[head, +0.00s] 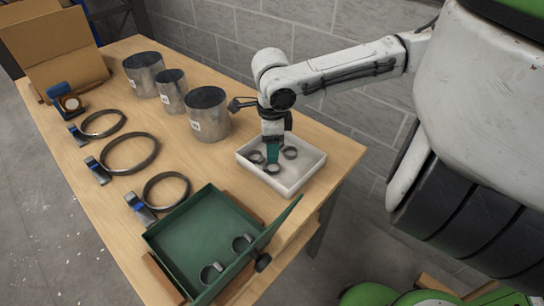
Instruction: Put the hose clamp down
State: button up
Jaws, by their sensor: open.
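My gripper (272,153) points down over the white tray (307,175) at the right end of the table. It is open, with its fingers low inside the tray. Several small dark hose clamps lie in the tray around it: one at the right (290,152), one at the left (255,157), and one toward the front (271,169). The left one is close to the fingers; I cannot tell whether they touch.
Three metal duct pieces (208,115) stand along the back of the table. Large rings (129,154) with blue-marked brackets lie at the left. A blue tape-like item (66,98) and a cardboard box (50,45) are at the far left. The green box's raised lid (262,245) stands near the front edge.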

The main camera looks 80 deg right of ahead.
aim_at(272, 166)
notch_tip(272, 166, up, 6)
dwell(0.9)
